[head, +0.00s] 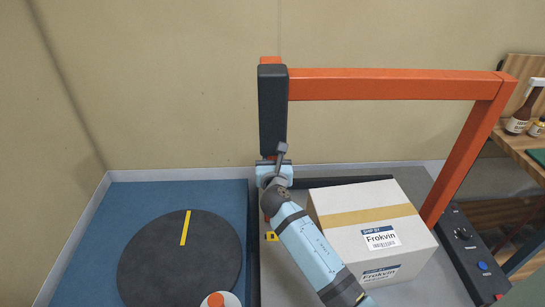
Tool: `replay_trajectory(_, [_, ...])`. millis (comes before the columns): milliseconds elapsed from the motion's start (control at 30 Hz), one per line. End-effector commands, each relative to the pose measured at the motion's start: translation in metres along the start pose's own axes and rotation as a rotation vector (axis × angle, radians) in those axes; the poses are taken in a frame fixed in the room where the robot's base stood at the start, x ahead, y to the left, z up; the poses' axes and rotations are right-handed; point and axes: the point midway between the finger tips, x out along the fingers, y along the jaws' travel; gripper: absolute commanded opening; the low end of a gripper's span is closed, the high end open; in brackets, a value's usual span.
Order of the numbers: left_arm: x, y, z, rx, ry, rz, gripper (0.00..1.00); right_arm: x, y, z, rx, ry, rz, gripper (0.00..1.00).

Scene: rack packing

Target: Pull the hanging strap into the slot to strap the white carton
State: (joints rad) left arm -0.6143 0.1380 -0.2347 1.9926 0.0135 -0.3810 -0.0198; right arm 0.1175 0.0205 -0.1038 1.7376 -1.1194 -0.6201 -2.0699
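The white carton (362,228) stands on the grey bed under an orange arch (395,85). It has a tan tape band and "Frokvin" labels. My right arm reaches in from the bottom, left of the carton. My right gripper (277,166) is at the lower end of the dark housing (272,105) on the arch's left post. Its fingers are small and partly hidden by the wrist, so I cannot tell whether they are open or shut. I cannot make out the strap or the slot; my arm covers part of that area. My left gripper is not in view.
A dark round turntable (165,262) with a yellow stripe lies on a blue surface (215,197) at left. A white and orange round part (216,300) is at its front edge. A control panel (464,250) stands right of the carton. A wooden shelf (520,140) holds bottles.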

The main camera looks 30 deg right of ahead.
Motion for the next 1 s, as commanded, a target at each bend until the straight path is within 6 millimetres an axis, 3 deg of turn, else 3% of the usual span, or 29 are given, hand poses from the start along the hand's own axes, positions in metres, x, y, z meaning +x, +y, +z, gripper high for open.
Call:
replay_trajectory(267, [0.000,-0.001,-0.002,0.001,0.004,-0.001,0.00,0.002,0.000,0.000,0.000,0.000,0.000,0.31])
replay_trajectory(433, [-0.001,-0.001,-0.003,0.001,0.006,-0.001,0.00,0.002,0.000,0.000,0.000,0.000,0.000,0.00])
replay_trajectory(767, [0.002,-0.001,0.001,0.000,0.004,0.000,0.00,0.002,0.000,-0.006,-0.001,0.000,0.000,0.00])
replay_trajectory(867, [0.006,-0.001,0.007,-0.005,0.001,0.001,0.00,0.002,0.000,-0.019,-0.003,0.000,0.000,0.00])
replay_trajectory(1000, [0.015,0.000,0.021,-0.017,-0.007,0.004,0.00,0.002,0.000,-0.052,-0.005,0.001,0.001,0.00])
